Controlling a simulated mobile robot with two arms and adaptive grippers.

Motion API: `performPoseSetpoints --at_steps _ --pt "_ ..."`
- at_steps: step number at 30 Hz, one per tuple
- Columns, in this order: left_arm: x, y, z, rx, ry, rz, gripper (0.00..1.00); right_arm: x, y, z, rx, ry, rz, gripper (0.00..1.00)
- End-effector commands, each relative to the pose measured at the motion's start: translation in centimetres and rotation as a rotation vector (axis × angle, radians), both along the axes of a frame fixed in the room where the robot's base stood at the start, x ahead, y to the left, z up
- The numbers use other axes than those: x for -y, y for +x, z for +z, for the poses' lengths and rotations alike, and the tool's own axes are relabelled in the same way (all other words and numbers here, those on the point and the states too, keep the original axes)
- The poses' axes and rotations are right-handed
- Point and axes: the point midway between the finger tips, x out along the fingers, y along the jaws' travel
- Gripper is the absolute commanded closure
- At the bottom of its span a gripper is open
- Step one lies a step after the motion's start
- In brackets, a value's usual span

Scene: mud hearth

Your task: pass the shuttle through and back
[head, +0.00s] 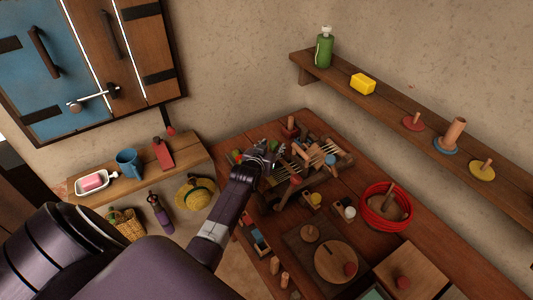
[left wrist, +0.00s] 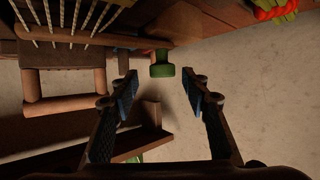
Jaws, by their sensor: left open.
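A small wooden loom (head: 343,160) with pale threads stands on the table. In the left wrist view its threads and a wooden bar (left wrist: 65,106) show at the upper left. My left gripper (head: 270,148) is beside the loom's left side in the head view. In the left wrist view the fingers (left wrist: 160,92) are wide apart with nothing gripped. A green spool-like piece (left wrist: 162,66) shows beyond the fingertips, between them in the picture. I cannot tell which piece is the shuttle. My right gripper is in neither view.
A wall shelf (head: 410,120) runs along the right.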

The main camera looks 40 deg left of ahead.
Motion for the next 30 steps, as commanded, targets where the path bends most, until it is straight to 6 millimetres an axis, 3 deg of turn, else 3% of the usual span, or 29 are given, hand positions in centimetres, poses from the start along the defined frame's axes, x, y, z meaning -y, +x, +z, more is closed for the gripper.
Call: performPoseSetpoints --at_steps 18,30 --pt "2.6 -8.6 3.7 -0.001 0.000 0.000 0.57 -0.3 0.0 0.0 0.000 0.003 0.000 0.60" --pt "2.9 -9.5 4.1 -0.001 0.001 0.000 0.57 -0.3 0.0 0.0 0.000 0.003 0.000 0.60"
